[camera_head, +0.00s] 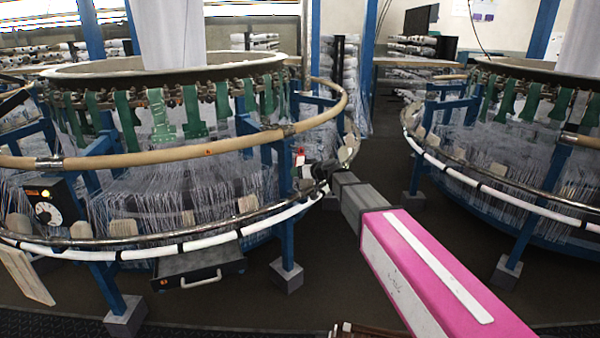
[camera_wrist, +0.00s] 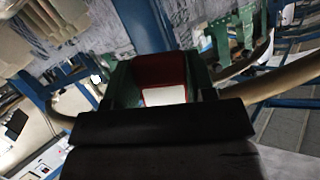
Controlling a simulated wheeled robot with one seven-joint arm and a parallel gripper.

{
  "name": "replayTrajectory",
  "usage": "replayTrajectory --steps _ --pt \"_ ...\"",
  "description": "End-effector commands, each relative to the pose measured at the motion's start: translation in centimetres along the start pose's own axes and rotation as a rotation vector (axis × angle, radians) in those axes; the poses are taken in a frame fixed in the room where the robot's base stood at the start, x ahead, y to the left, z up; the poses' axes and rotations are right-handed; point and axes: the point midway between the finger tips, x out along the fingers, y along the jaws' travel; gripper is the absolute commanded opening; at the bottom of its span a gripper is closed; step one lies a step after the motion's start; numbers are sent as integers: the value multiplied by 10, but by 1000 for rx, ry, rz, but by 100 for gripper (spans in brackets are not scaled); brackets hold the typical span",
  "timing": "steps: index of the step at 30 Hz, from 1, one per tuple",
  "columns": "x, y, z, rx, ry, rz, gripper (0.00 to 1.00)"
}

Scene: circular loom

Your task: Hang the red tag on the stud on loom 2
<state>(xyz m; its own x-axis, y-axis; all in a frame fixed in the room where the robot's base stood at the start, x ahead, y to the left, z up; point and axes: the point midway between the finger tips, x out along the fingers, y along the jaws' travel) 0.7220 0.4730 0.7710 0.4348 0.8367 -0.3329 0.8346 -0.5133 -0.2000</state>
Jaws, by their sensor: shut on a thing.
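The red tag (camera_wrist: 158,68) has a white patch and sits between my gripper's fingers in the wrist view. In the head view the tag (camera_head: 299,152) is a small red and white spot beside the left loom's blue post. My gripper (camera_head: 308,172) is shut on the tag, at the right side of the left loom (camera_head: 225,142), below its wooden ring. It also shows in the wrist view (camera_wrist: 160,85). I cannot make out the stud in either view, and no loom number is readable.
The left loom's wooden ring (camera_head: 190,146) and white lower ring (camera_head: 190,246) curve close around my gripper. A blue post (camera_head: 284,200) stands just left of it. A control box with a dial (camera_head: 52,204) is at left. A second loom (camera_head: 500,165) stands at right, across dark open floor.

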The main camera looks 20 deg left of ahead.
Motion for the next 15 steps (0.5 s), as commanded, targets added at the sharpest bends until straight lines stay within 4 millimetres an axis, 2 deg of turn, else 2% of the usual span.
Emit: replayTrajectory --steps 7,8,9,10,15 --pt "0 0 2 -2 -4 -1 22" --pt "0 0 2 -2 -4 -1 60" --pt "0 0 2 -2 -4 -1 73" --pt "0 0 2 -2 -4 -1 80" --pt "0 0 2 -1 -3 -1 80"
